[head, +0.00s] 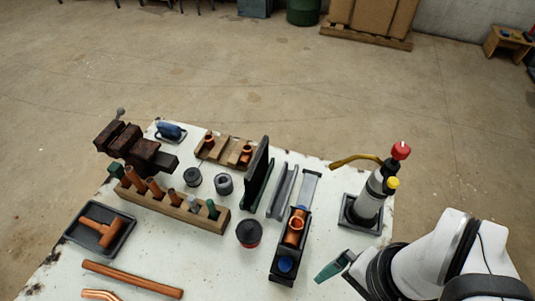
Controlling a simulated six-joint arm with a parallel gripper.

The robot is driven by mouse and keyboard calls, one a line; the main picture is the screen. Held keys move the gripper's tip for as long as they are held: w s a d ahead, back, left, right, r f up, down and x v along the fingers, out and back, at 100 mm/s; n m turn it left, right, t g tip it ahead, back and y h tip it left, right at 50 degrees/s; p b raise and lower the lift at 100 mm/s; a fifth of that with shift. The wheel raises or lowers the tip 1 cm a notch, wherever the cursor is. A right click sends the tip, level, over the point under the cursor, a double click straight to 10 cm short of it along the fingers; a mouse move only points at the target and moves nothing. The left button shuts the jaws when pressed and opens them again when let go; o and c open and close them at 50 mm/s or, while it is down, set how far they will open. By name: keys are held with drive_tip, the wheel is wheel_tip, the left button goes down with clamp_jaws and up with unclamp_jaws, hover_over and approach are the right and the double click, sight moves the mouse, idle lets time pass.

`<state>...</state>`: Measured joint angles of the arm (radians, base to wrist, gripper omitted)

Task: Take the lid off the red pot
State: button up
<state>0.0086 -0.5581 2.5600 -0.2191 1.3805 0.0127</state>
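The red pot (249,241) stands upright on the white bench, right of the wooden rack. Its dark lid (249,229) sits on top and hides the inside. Only a thin band of the red body shows below the lid. My gripper (334,266) is to the right of the pot, beyond the black tray, at the bench's front right. Its teal fingertip part shows and is apart from the pot. The gap between the fingers cannot be made out, and nothing is seen held.
A black tray (274,275) with copper fittings stands between pot and gripper. A wooden rack (175,208) stands left. Two other small pots, dark (193,177) and grey (224,183), stand behind. A torch (371,195) rises at right. Bench is clear in front of the pot.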

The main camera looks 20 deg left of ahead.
drive_tip(key=w+a+r+n, duration=0.1)
drive_tip(key=w+a+n, duration=0.4)
drive_tip(key=n, duration=0.7)
drive_tip(key=n+h, duration=0.2)
drive_tip(key=n, duration=2.5)
hover_over(248, 226)
wheel_tip(248, 226, down, 2)
drive_tip(key=f, duration=0.1)
wheel_tip(248, 226, down, 15)
drive_tip(key=shift+f, duration=0.2)
